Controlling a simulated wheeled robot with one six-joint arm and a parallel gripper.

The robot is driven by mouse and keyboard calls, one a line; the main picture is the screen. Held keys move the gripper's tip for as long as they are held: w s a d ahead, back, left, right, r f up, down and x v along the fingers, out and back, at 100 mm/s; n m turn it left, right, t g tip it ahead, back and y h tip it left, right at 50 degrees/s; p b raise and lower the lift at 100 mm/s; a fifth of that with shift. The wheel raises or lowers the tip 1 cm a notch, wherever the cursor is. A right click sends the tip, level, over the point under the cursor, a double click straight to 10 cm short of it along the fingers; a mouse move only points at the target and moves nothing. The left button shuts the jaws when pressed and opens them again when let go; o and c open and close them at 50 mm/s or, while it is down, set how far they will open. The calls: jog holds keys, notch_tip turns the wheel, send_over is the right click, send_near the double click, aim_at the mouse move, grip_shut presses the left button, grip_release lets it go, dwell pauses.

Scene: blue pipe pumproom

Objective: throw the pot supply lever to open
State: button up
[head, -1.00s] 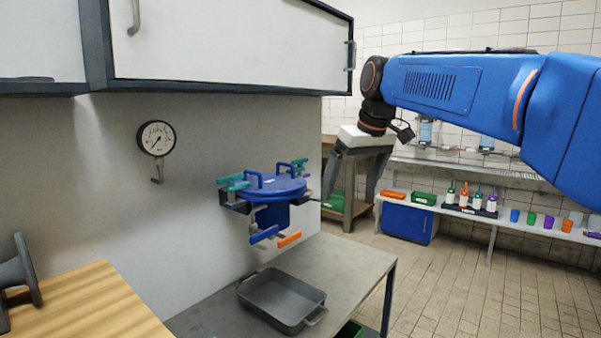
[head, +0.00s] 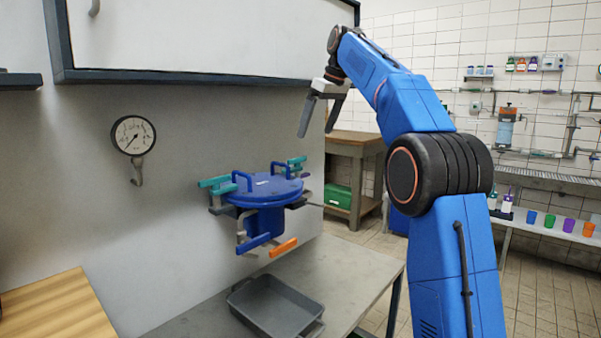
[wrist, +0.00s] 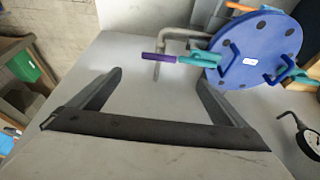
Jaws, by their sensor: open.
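A round blue pot (head: 265,190) with a flat lid and blue lid handles is mounted at the wall. Teal-handled clamps (head: 215,184) sit at its sides. A blue-gripped lever (head: 258,241) and an orange-gripped lever (head: 284,247) stick out below it. I cannot tell which is the pot supply lever. In the wrist view, the pot lid (wrist: 258,52) is at upper right, with a purple-gripped bar (wrist: 158,58) and a teal grip (wrist: 200,58) beside it. My gripper (head: 316,134) is open and empty, above and right of the pot, touching nothing.
A gauge (head: 133,135) with a hook hangs on the wall at left. A wall cabinet (head: 200,35) overhangs above. A grey tray (head: 270,305) lies on the bench (head: 355,275) below the pot. A wooden table (head: 355,142) stands behind.

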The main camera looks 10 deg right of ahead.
aim_at(300, 175)
jog(key=x, duration=1.7)
jog(key=shift+w+f, duration=0.15)
jog(key=shift+w, duration=0.15)
jog(key=c, duration=1)
